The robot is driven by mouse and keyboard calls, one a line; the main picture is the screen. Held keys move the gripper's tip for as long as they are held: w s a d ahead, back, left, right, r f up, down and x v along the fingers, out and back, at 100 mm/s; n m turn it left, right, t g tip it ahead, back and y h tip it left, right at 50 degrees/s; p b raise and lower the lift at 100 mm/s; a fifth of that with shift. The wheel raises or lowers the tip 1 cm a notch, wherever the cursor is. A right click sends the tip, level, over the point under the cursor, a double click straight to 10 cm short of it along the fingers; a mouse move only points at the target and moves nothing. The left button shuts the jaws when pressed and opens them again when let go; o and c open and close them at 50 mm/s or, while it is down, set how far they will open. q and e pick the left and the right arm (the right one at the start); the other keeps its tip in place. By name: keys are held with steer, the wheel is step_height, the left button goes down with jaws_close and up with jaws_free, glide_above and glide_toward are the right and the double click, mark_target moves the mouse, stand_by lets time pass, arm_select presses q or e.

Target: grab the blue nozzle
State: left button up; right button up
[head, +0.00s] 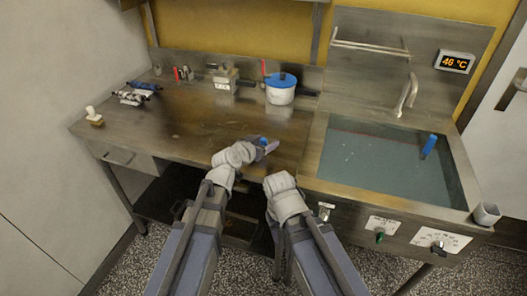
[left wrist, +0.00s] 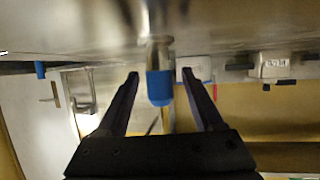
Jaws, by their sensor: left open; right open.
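The blue nozzle (head: 263,141) is on the steel worktop, at the tip of my left gripper (head: 268,147), which partly covers it in the head view. In the left wrist view the blue nozzle (left wrist: 160,88), with a shiny metal part above it in the picture, shows between the two dark fingers of my left gripper (left wrist: 160,78). The fingers are spread, with a gap on each side of the nozzle. My right gripper (head: 280,183) is lower in the head view, by the worktop's front edge, with nothing seen in it.
A sink basin (head: 385,165) with water and a blue stick-like object (head: 429,145) is at the right. The worktop (head: 190,120) between is mostly clear.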

arm_select(q)
steer(key=shift+x, duration=1.2)
steer(key=shift+s, duration=0.1)
steer(key=shift+c, duration=0.4)
jaws_close()
